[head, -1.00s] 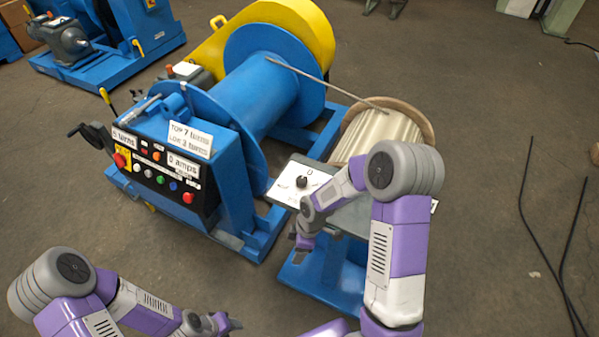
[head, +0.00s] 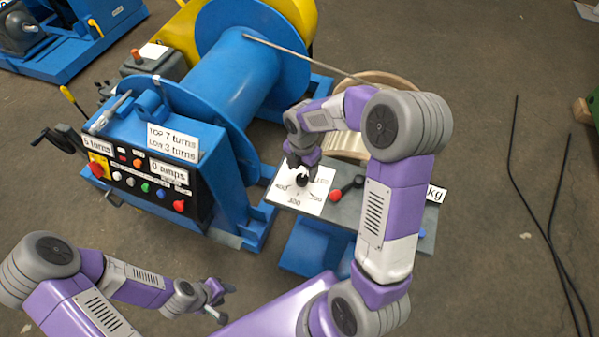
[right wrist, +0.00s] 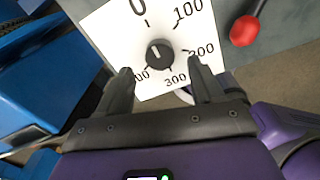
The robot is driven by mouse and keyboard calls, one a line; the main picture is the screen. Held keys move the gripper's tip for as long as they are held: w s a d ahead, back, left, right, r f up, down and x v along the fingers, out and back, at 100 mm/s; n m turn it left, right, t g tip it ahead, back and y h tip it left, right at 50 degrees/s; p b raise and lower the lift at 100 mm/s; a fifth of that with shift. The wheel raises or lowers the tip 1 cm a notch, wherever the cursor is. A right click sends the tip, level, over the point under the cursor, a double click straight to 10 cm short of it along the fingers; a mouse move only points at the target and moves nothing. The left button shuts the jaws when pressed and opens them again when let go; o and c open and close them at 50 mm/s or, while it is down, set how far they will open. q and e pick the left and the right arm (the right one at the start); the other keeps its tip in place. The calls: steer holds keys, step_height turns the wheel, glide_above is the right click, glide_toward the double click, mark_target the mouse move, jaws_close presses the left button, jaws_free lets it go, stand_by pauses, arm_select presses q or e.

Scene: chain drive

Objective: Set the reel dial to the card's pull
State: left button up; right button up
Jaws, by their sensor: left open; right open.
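The reel dial is a black knob (head: 302,180) on a white plate with numbers from 0 up; it also shows in the right wrist view (right wrist: 160,54). Its white mark points up, close to 0. My right gripper (right wrist: 160,73) is open, its fingertips just short of the knob, one towards each side; in the head view it is over the dial plate (head: 311,203). A white card ending in "kg" (head: 436,194) is mostly hidden behind my right arm, so its number is unreadable. My left gripper (head: 226,304) is open and empty at the lower left.
A red-ended black lever (head: 335,196) lies right of the dial on the grey panel. A wire reel (head: 347,145) stands behind it. The blue winch drum (head: 235,95) and a control box (head: 145,180) are to the left. A rope or rod spans from drum to reel.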

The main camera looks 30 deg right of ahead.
mark_target(302, 178)
step_height(302, 178, down, 4)
steer(key=shift+f+b, duration=0.1)
steer(key=shift+b, duration=0.35)
steer(key=c, duration=1.1)
steer(key=shift+o, duration=0.2)
